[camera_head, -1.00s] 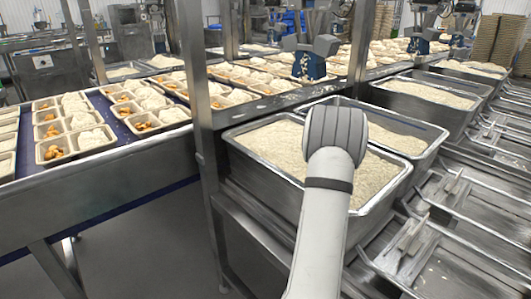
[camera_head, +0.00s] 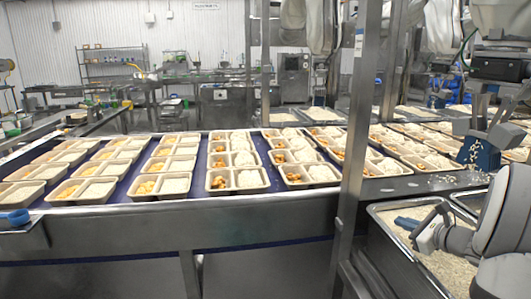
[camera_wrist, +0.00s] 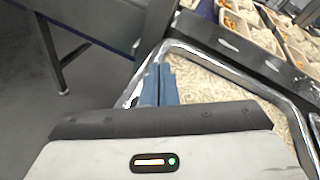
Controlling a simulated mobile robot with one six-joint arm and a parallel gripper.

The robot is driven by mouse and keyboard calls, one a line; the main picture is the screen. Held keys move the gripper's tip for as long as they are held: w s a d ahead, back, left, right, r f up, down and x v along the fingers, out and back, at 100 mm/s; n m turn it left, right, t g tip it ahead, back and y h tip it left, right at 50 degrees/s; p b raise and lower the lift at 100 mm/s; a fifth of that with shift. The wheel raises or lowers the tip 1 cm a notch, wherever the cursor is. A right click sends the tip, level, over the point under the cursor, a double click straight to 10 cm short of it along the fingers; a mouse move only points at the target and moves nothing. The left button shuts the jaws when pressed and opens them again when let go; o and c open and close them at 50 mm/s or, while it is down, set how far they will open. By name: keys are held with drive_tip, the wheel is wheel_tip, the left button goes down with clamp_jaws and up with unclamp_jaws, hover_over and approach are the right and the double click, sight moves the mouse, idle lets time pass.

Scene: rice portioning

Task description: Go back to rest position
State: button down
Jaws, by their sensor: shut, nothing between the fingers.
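My gripper (camera_head: 402,221) shows at the right of the head view, with its blue fingers over a steel tub of rice (camera_head: 383,208). In the wrist view my gripper (camera_wrist: 160,68) has its two blue fingers together with nothing between them. They point toward the tub's near rim (camera_wrist: 140,85), above the rice. I cannot tell the exact height over the rice. My white arm is folded at the right edge of the head view.
A conveyor (camera_head: 150,220) with rows of two-part trays (camera_head: 237,178) holding rice and yellow-orange food runs across the middle. A steel post (camera_head: 352,150) stands between it and the tub. Another blue gripper (camera_head: 478,153) is behind my arm. Clear floor (camera_wrist: 30,90) shows left in the wrist view.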

drive_tip(key=s+a+r+n+g+y+p, duration=0.1)
drive_tip(key=s+a+n+g+p, duration=0.2)
drive_tip(key=a, duration=0.5)
drive_tip(key=s+a+r+n+g, duration=0.2)
drive_tip(key=s+a+n+g, duration=0.15)
drive_tip(key=a+n, duration=0.3)
drive_tip(key=s+a+r+n+g+y+p, duration=0.1)
drive_tip(key=s+a+n+g+p, duration=0.2)
drive_tip(key=a, duration=0.5)
drive_tip(key=s+a+r+n+g+h+p, duration=0.1)
drive_tip(key=s+a+r+n+h+p, duration=0.1)
drive_tip(key=s+n, duration=0.5)
drive_tip(key=s+a+r+n+h+p, duration=0.2)
drive_tip(key=s+n+h, duration=0.3)
drive_tip(key=s+n, duration=0.3)
drive_tip(key=shift+s+a+g+p, duration=0.25)
drive_tip(key=shift+s+g+p, duration=0.15)
drive_tip(key=shift+s, duration=0.25)
